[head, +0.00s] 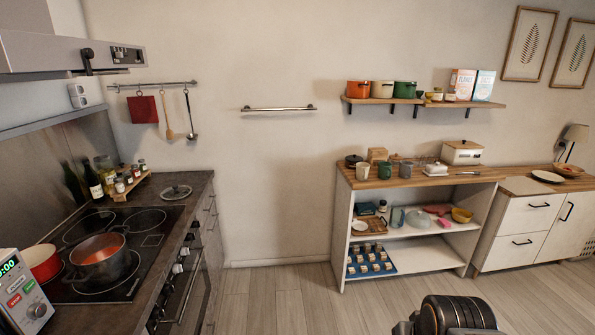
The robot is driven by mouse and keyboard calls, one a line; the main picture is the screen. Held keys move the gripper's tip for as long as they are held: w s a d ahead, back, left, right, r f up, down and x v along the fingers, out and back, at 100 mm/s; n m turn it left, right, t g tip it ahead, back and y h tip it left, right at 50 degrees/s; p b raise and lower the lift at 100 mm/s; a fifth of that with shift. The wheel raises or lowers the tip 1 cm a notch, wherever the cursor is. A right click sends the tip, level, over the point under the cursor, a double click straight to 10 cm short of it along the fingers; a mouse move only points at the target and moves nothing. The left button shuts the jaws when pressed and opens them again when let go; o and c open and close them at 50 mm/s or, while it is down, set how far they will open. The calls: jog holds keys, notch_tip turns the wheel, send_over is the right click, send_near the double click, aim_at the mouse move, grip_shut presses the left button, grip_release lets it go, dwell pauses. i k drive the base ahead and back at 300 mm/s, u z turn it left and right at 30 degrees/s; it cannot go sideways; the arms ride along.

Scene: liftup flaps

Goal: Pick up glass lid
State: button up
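The glass lid (175,191) lies flat on the dark counter (160,207) to the right of the stove, near the counter's right end. It is round and clear, with a small dark knob on top. Part of my arm shows at the bottom right edge of the head view, well to the right of the lid and far from it. My gripper's fingers do not show.
A wooden rack (125,188) with jars and bottles sits left of the lid. Open floor (270,295) lies between counter and white shelf unit (340,240).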

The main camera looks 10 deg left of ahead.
aim_at(175, 192)
jog(key=u, duration=0.1)
jog(key=i, duration=2.35)
jog(key=u, duration=0.95)
jog(key=i, duration=1.45)
jog(key=u, duration=1.65)
jog(key=i, duration=0.9)
jog(key=u, duration=0.35)
